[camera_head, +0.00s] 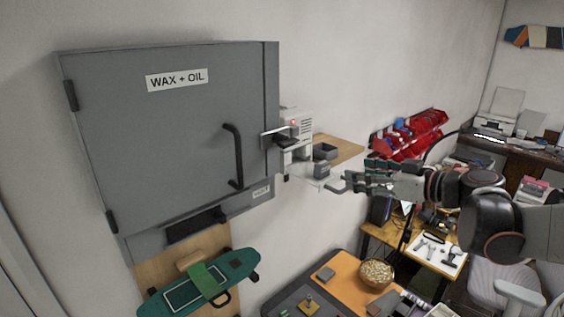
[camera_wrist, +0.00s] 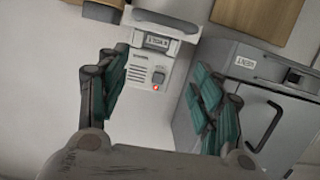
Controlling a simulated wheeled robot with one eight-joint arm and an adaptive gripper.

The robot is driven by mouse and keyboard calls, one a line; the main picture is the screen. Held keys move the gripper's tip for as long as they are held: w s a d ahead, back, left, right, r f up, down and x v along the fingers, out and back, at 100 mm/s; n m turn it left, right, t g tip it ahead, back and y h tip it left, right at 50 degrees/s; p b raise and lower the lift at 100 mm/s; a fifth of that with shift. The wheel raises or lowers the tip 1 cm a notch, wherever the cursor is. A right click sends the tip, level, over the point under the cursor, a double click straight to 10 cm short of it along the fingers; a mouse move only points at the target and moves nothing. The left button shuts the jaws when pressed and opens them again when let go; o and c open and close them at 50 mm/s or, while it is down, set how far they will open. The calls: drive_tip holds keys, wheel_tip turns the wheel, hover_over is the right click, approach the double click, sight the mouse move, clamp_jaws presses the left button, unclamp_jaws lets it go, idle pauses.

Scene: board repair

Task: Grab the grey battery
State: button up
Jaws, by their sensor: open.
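A small grey block, apparently the grey battery (camera_head: 322,170), sits at the white wall-mounted unit (camera_head: 302,126). In the wrist view the grey block (camera_wrist: 160,42) carries a label and sits in a pale cradle of the white unit (camera_wrist: 141,76), near its lit red light. My gripper (camera_head: 348,180) is to the right of the block in the head view, apart from it. In the wrist view my gripper (camera_wrist: 155,76) has its green-padded fingers spread, with the unit showing between them. Nothing is held.
A large grey WAX + OIL cabinet (camera_head: 175,130) with a black handle stands left of the unit. A small wooden shelf (camera_head: 340,147) with a dark box (camera_head: 325,151) is beside it. Red wall bins (camera_head: 408,135) and a cluttered workbench (camera_head: 345,289) are nearby.

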sight(325, 164)
drive_tip(key=x, duration=0.3)
drive_tip(key=b+x, duration=0.1)
drive_tip(key=x, duration=0.4)
drive_tip(key=shift+w+a+r, duration=0.15)
drive_tip(key=shift+w+r, duration=0.2)
drive_tip(key=shift+w, duration=0.05)
drive_tip(key=shift+b+x, duration=0.35)
drive_tip(key=shift+x, duration=2.3)
drive_tip(key=shift+d, duration=0.25)
drive_tip(key=shift+c, duration=1.3)
drive_tip(key=c, duration=0.9)
